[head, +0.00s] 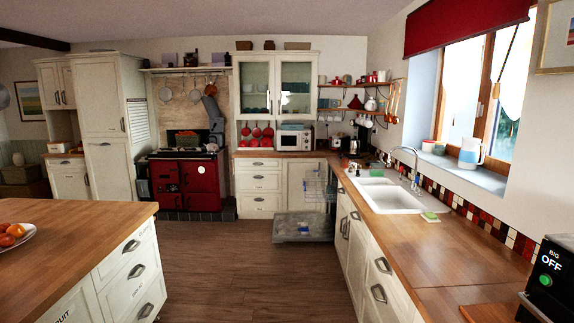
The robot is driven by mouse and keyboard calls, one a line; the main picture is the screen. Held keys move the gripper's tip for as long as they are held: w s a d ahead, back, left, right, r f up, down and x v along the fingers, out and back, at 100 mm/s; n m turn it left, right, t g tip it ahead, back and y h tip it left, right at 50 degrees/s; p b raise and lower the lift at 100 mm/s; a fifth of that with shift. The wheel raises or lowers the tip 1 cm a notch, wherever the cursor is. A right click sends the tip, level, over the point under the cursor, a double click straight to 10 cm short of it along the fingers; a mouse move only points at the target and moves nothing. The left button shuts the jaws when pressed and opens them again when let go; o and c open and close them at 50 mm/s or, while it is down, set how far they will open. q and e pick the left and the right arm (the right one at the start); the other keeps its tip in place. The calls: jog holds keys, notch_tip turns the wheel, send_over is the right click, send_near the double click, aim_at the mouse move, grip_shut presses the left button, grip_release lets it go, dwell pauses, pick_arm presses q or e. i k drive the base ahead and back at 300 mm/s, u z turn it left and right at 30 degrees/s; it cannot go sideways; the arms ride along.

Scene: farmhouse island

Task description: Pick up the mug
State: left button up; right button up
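Several mug-like vessels are in the head view, and I cannot tell which one is the mug. A white and blue mug or jug (471,152) stands upright on the windowsill at the right. A small reddish cup (428,146) and a small green cup (439,149) stand to its left on the same sill. Small pale cups (366,122) hang under the wall shelf left of the window. Neither of my grippers is in view, and nothing shows touching these vessels.
A wooden counter (430,255) with a white sink (385,196) runs below the window. An open dishwasher door (303,227) lies low across the floor ahead. A wooden-topped island (75,222) with a fruit plate (14,238) fills the left. The floor (240,265) between is clear.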

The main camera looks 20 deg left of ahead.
aim_at(344, 163)
jog(key=u, duration=0.6)
jog(key=i, duration=4.55)
jog(key=z, duration=0.3)
jog(key=i, duration=2.3)
jog(key=z, duration=0.2)
